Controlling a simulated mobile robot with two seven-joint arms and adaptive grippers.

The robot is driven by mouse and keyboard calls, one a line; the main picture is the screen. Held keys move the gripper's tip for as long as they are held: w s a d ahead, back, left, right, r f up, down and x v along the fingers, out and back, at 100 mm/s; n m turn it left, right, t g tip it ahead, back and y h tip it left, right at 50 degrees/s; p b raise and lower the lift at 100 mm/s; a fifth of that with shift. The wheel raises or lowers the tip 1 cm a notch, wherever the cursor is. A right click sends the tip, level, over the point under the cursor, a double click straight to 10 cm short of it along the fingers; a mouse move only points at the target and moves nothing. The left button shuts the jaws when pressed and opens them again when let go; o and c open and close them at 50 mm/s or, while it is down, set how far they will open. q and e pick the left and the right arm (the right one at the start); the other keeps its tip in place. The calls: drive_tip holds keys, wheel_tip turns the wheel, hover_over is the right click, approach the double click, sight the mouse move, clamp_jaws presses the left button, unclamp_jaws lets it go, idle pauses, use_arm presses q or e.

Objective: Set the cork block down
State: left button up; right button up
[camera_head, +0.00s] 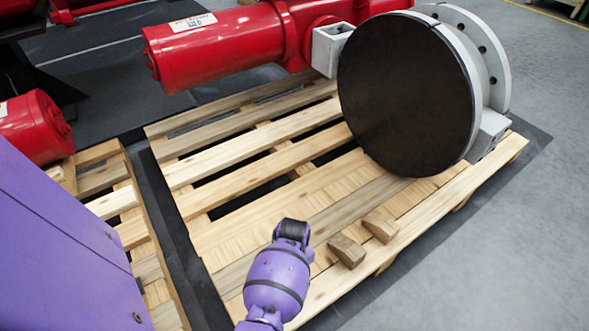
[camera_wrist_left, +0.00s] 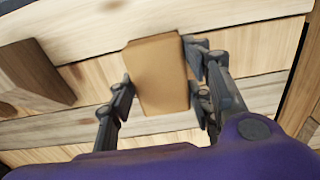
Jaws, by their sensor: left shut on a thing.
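The cork block (camera_wrist_left: 158,66) is a plain tan block in the middle of the left wrist view. My left gripper (camera_wrist_left: 160,84) is shut on it, with dark fingers against its two sides. The block is over the pallet's pale slats; I cannot tell whether it touches them. In the head view my purple arm comes in from the bottom, and its dark end (camera_head: 292,231) is over the pallet. The fingers and the cork block are hidden behind it there. My right gripper is not in view.
Two brown wooden blocks (camera_head: 347,251) (camera_head: 381,227) lie on the pallet (camera_head: 240,167), right of my arm. One brown block (camera_wrist_left: 35,72) shows left of the cork block. A red actuator (camera_head: 225,42) and valve with a dark disc (camera_head: 407,95) occupy the pallet's far side.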

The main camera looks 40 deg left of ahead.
use_arm(q)
wheel_tip(320, 180, down, 3)
drive_tip(key=shift+f+b, duration=0.15)
drive_tip(key=shift+b, duration=0.45)
drive_tip(key=shift+c, duration=0.5)
drive_tip(key=o, duration=1.1)
wheel_tip(320, 180, up, 12)
drive_tip(key=p, duration=0.6)
